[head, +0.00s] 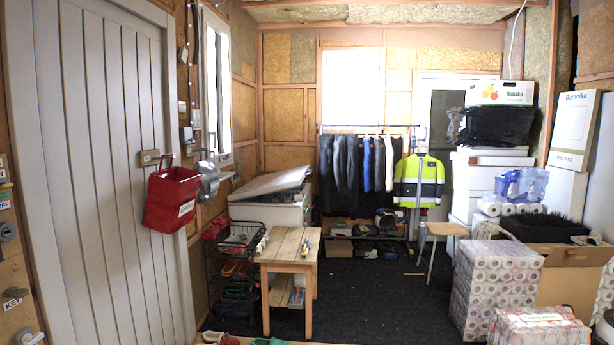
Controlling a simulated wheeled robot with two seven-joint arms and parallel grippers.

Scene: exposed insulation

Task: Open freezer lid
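A low white chest (290,214), which looks like the freezer, stands by the left wall in the back left corner. Its pale lid (268,184) looks tilted, its right end higher than its left. A darker edge shows under the lid's right side; I cannot tell how far it stands open. The lower front of the chest is hidden behind a wooden bench and a wire rack. Neither of my grippers can be made out in the head view.
The wooden bench (289,244) with small items on it and the wire shoe rack (238,245) block the chest's near side. A red bag (172,198) hangs at left. Wrapped paper rolls (494,284) fill the right. Dark floor (375,290) is clear mid-room.

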